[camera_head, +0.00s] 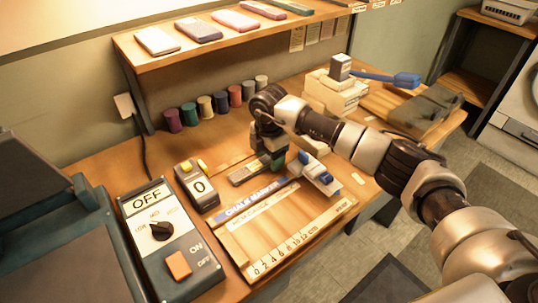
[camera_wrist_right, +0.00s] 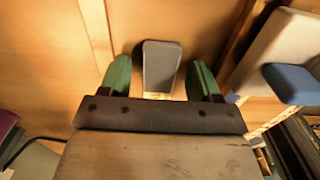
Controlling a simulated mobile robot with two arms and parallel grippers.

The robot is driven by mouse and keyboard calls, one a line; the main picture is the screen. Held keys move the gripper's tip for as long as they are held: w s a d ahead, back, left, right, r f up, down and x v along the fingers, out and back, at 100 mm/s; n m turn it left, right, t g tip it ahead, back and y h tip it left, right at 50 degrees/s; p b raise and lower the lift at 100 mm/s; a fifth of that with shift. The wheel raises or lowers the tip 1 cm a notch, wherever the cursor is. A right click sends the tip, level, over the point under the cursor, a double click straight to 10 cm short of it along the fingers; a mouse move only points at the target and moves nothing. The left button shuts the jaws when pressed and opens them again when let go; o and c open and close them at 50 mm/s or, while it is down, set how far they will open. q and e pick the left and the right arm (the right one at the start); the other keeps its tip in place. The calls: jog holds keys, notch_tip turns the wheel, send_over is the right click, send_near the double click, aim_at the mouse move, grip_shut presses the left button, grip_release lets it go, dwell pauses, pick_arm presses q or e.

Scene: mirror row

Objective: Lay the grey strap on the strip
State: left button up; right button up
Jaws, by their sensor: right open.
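My right gripper (camera_head: 275,163) reaches down over the table behind the wooden measuring board. In the right wrist view its two green fingers (camera_wrist_right: 160,78) stand apart. A grey flat piece (camera_wrist_right: 162,62), which looks like the strap, lies between them with a gap on each side. In the head view the grey strap (camera_head: 243,175) lies on the table, its far part hidden by the gripper. A blue strip lettered CHALK MARKER (camera_head: 252,201) and a pale strip beside it run along the board's back edge; I cannot tell which is the named strip. My left gripper is not in view.
The measuring board (camera_head: 290,222) has a centimetre scale. A blue-and-white block (camera_head: 316,174) stands right of the gripper. A counter showing 0 (camera_head: 197,187) and a switch box (camera_head: 170,240) stand left. Several spools (camera_head: 220,101) line the back under a shelf (camera_head: 230,40).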

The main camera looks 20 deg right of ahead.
notch_tip(320, 180, up, 12)
jog(key=shift+r, duration=0.15)
dwell(0.3)
dwell(0.4)
